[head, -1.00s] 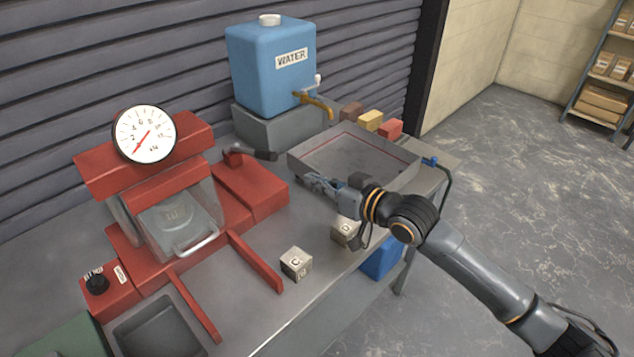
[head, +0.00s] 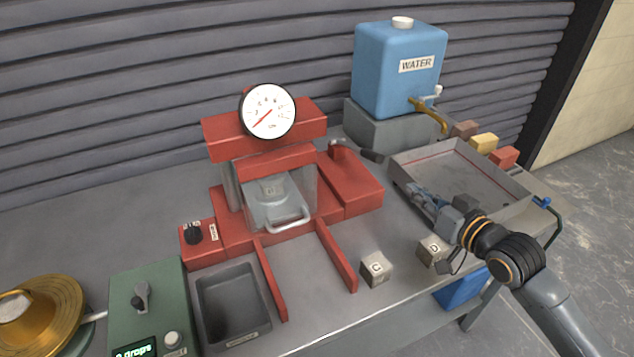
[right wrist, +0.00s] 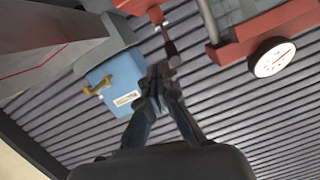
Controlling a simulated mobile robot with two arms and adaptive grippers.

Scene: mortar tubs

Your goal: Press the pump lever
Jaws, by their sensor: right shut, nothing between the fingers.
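The pump lever (head: 360,152) is a short dark bar with a darker grip, sticking out to the right from the top of the red pump block (head: 352,182) beside the red press. It also shows in the right wrist view (right wrist: 170,46), just beyond the fingertips. My right gripper (head: 418,194) is shut and empty, in front of and to the right of the lever, over the near left side of the grey tray. It is apart from the lever in the head view. Its closed fingers show in the right wrist view (right wrist: 158,86). My left gripper is not in view.
The press carries a round gauge (head: 267,111), needle pointing low left. The grey tray (head: 505,207) and blue water tank (head: 398,75) with a brass tap stand right of the lever. Cubes C (head: 376,268) and D (head: 432,250) sit near the front edge.

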